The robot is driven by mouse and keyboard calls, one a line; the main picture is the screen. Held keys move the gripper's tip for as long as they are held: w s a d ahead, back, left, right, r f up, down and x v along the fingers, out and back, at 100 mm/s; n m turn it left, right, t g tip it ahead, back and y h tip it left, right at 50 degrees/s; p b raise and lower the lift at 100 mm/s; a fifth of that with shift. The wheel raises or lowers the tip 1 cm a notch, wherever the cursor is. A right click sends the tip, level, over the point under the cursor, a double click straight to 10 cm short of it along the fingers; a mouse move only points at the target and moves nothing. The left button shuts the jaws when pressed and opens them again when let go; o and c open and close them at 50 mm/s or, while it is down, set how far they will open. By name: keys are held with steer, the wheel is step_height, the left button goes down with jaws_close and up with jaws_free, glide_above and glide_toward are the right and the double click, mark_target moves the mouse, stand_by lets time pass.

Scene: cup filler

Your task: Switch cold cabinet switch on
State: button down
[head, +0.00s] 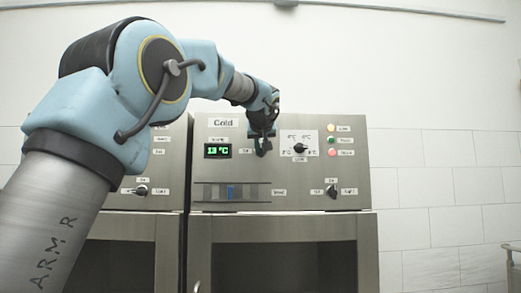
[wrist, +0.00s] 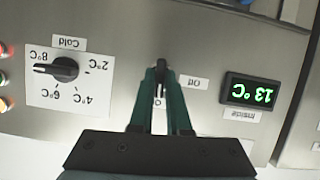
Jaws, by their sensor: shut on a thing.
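The cold cabinet's steel control panel (head: 225,133) carries the label "Cold" (head: 223,123). My gripper (head: 263,148) is at the panel, between the green 13 °C display (head: 217,151) and the temperature dial (head: 299,148). In the wrist view, which is upside down, my gripper (wrist: 161,72) is shut on a small dark switch knob (wrist: 161,64). An "Off" label (wrist: 194,82) is beside the fingers. Another label (wrist: 159,101) shows partly between them. The fingers cover much of the knob, so I cannot tell which way it points. In the head view the gripper hides the switch.
The temperature dial (wrist: 64,69) and the display (wrist: 249,92) flank the fingers. Indicator lamps (head: 332,140) are to the right of the dial. A light switch (head: 332,191) and a row of slots (head: 231,193) sit lower. Another cabinet (head: 150,215) stands at left.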

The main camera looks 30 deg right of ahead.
steer(key=shift+f+m+y, duration=0.1)
steer(key=shift+m+y, duration=0.2)
steer(key=shift+m, duration=0.1)
stand_by(0.3)
steer(key=c, duration=0.9)
jaws_free()
steer(key=shift+s, duration=0.15)
steer(key=b+v, duration=0.4)
steer(key=v, duration=0.6)
steer(key=shift+s+a+r, duration=0.15)
steer(key=shift+s+r, duration=0.05)
